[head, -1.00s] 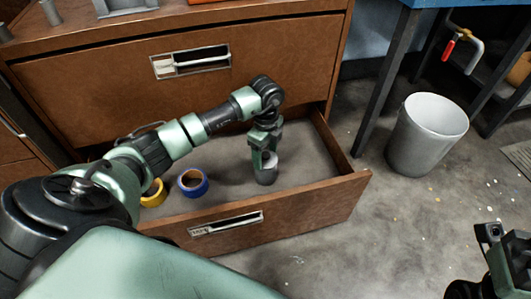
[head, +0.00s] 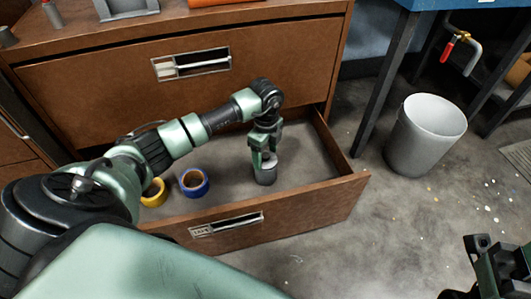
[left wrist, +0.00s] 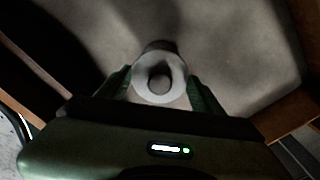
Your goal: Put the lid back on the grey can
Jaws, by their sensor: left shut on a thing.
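I cannot tell whether the lid is fully seated on the can. My right gripper (head: 490,246) is at the lower right corner, away from the drawer, partly cut off.
The open drawer (head: 320,205) also holds a blue tape roll (head: 194,182) and a yellow tape roll (head: 154,193), left of the can. A white bucket (head: 425,135) stands on the floor to the right, beside a blue-topped bench's dark leg (head: 383,85).

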